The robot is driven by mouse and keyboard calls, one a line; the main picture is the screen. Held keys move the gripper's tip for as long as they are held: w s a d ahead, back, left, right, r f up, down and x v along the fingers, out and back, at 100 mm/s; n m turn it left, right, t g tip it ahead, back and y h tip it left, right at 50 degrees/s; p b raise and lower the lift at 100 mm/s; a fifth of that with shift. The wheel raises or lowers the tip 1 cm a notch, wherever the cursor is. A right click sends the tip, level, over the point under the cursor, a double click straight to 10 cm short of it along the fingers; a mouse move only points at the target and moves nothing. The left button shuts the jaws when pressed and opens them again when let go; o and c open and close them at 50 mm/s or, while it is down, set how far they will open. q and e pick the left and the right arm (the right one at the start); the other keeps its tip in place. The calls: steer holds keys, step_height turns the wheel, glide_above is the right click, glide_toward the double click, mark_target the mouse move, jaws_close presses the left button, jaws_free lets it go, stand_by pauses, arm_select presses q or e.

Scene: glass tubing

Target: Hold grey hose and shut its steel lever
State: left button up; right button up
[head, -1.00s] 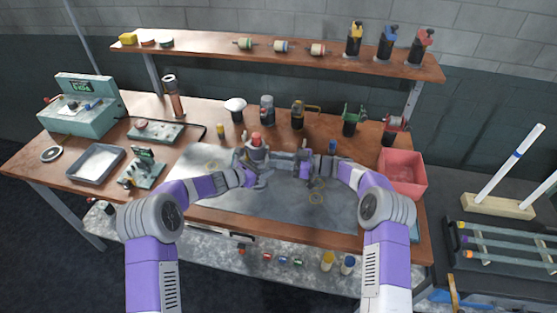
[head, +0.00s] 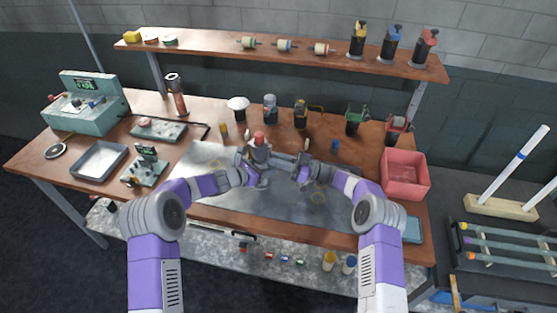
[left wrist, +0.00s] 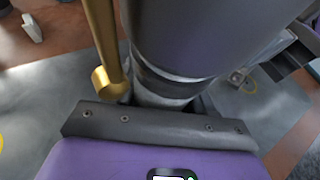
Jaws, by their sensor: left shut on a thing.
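The upright grey torch burner (head: 259,153) with a red top stands on the grey mat (head: 205,160). My left gripper (head: 253,178) is shut low at the burner's side, apparently on the grey hose at its foot; the held part is hidden. In the left wrist view, the burner's thick grey barrel (left wrist: 185,40) and a brass tube (left wrist: 103,40) rise just past my left gripper (left wrist: 160,115). A grey piece (head: 284,158) spans from the burner towards my right gripper (head: 302,172). The right jaws are too small to read. I cannot make out the steel lever.
A red bin (head: 403,177) stands at the right of the bench. Several tools and holders line the back. A grey tray (head: 98,161) and a small gauge stand (head: 146,168) are at the left. The mat's front is mostly clear.

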steer(key=o, duration=0.4)
steer(key=shift+c, duration=0.2)
steer(key=r+v, duration=0.2)
steer(key=v, duration=1)
steer(key=shift+s+d, duration=0.2)
steer(key=shift+d, duration=0.45)
steer(key=shift+r, duration=0.15)
arm_select(q)
steer(key=o, duration=1.4)
